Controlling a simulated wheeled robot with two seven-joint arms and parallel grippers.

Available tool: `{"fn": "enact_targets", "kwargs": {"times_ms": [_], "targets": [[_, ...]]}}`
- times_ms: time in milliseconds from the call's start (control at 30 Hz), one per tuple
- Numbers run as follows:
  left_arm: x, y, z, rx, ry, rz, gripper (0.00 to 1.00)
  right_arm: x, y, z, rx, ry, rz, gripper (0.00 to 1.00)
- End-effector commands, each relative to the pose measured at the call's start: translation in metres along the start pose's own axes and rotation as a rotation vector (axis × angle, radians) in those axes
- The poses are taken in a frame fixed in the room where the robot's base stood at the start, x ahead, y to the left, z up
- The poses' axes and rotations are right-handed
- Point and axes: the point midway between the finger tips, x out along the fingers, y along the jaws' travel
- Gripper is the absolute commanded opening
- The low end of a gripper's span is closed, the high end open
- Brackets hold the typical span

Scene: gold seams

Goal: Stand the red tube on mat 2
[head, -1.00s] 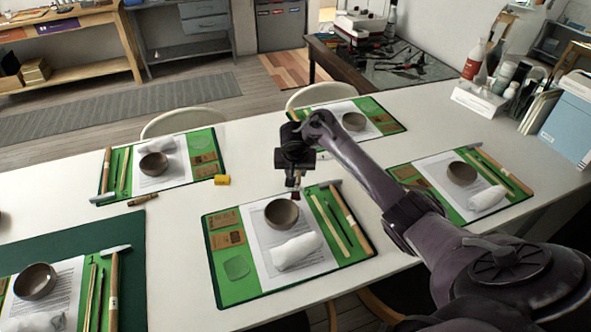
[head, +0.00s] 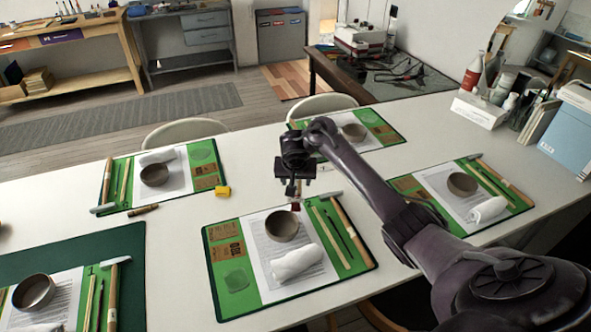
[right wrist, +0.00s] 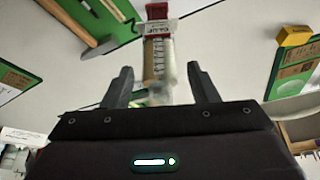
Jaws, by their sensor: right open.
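The red tube (right wrist: 158,50) has a red end and a pale, see-through body with a printed label and scale marks. In the right wrist view its near end lies between the spread fingers of my right gripper (right wrist: 160,78), with gaps showing at both sides. In the head view my right gripper (head: 294,184) points down, open, with the tube's red end (head: 295,206) below it, at the back edge of the front middle mat (head: 212,262). I cannot tell whether the tube touches the mat. No mat numbers are readable. My left gripper is out of view.
The front middle mat bears a bowl (head: 282,225), a rolled white cloth (head: 297,262) and long tools. A yellow block (head: 223,191) lies left of the gripper. Similar mats surround it. My right arm crosses over the table's right side.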

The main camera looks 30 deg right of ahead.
Motion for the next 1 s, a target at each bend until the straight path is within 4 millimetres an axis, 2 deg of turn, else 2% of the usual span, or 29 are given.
{"fn": "enact_targets", "kwargs": {"times_ms": [33, 200, 400, 633, 1000], "targets": [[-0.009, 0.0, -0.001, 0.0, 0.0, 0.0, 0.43, -0.015, -0.002, -0.001, -0.002, 0.0, -0.005, 0.53], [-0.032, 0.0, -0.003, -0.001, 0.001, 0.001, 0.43, -0.059, -0.003, -0.002, -0.001, -0.001, -0.006, 0.53], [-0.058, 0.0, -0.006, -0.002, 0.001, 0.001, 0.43, -0.098, -0.001, -0.002, 0.0, -0.001, -0.003, 0.53], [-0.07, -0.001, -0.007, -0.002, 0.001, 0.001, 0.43, -0.111, 0.0, 0.0, -0.001, -0.001, 0.0, 0.53], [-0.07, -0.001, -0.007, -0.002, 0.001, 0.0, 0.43, -0.111, 0.0, 0.0, -0.001, 0.0, 0.0, 0.53]]}}
